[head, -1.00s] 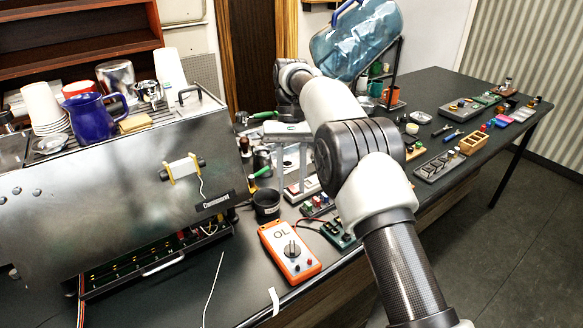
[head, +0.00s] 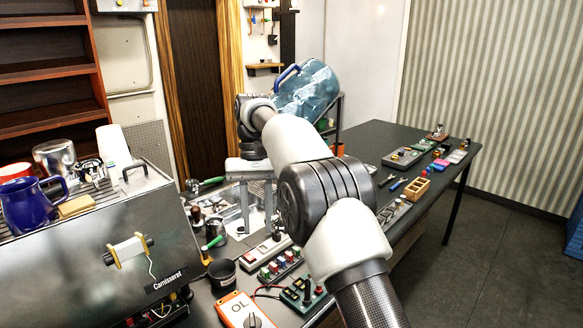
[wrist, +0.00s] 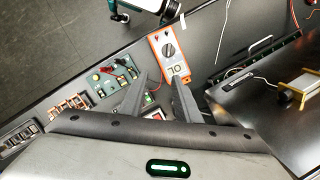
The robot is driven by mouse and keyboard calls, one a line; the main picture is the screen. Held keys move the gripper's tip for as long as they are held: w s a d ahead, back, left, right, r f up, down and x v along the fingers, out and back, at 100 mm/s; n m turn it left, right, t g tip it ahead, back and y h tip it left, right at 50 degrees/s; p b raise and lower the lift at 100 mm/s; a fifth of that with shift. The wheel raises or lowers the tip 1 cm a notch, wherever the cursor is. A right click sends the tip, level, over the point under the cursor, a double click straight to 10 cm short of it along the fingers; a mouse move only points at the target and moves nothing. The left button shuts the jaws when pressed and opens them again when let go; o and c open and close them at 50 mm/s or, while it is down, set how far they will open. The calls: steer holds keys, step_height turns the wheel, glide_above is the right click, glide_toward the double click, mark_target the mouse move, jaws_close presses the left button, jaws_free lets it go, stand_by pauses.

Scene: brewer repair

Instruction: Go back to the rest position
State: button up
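My gripper (head: 256,222) hangs over the workbench (head: 372,140) with its two fingers pointing down. It is open and empty. In the wrist view its fingers (wrist: 161,80) stand apart with nothing between them. My arm reaches forward and hides part of the bench behind it. The steel brewer (head: 95,245) stands to the left of the gripper, clear of it. An orange multimeter (head: 236,312) lies on the bench at the bottom of the head view; it also shows beyond the fingertips in the wrist view (wrist: 170,52).
A black cup (head: 222,274) and switch boards (head: 268,250) stand near and below the gripper. A blue water jug (head: 306,92) is behind my arm. A blue pitcher (head: 32,207) sits on the brewer. Floor (head: 470,270) at the right is open.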

steer(key=s+d+r+m+t+y, duration=0.1)
steer(key=s+d+r+t, duration=0.1)
steer(key=s+d+r, duration=0.35)
steer(key=s+d+r+t, duration=0.2)
steer(key=s+d+r, duration=0.1)
steer(key=d+r, duration=0.55)
steer(key=s+d+f+t, duration=0.1)
steer(key=s+d+f, duration=0.1)
steer(key=s+d, duration=0.2)
steer(key=s+d+f+m+t, duration=0.1)
steer(key=s+d+f+t, duration=0.1)
steer(key=s, duration=0.6)
steer(key=s+d+f+t, duration=0.2)
steer(key=s+d+f, duration=0.2)
steer(key=s+d, duration=0.2)
steer(key=shift+s+f+m, duration=0.15)
steer(key=shift+s+m, duration=0.15)
steer(key=shift+s, duration=0.3)
